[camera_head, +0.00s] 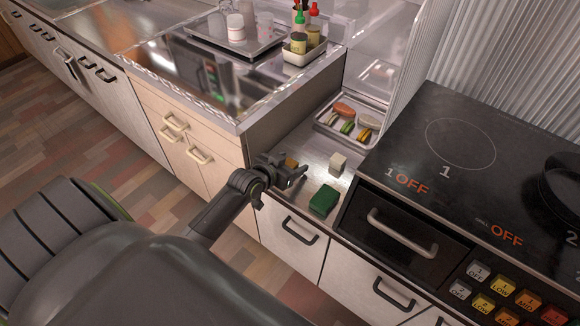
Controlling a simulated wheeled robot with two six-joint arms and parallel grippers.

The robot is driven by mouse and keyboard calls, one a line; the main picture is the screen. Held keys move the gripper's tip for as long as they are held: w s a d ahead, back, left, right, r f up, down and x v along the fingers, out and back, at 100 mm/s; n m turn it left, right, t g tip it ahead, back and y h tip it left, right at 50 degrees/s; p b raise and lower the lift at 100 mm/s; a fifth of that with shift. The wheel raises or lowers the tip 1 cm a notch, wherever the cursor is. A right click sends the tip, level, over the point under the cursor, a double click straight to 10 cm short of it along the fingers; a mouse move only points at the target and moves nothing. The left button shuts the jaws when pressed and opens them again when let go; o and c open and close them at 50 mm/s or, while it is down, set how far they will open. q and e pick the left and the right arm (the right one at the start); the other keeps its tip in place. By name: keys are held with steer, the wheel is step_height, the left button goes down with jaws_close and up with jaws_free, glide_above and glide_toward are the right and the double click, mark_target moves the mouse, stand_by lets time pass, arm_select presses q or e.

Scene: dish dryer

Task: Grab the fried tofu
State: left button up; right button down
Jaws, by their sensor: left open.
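A small orange-brown block (291,162), which looks like the fried tofu, sits on the steel counter strip left of the stove. It is partly hidden behind my left gripper. My left gripper (301,173) is open and reaches over the counter from the left, right beside the brown block in the picture. I cannot tell whether it touches the block. A white block (338,163) stands to the right of the gripper. A dark green block (323,201) lies nearer the counter's front edge. My right gripper is not in view.
A tray (345,140) with several food items lies behind the blocks. The black stove (430,150) borders the strip on the right, and a higher counter (240,126) borders it on the left. A pan (565,190) sits on the stove. A bottle caddy (304,55) stands on the higher counter.

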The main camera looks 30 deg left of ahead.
arm_select(q)
steer(key=c, duration=1)
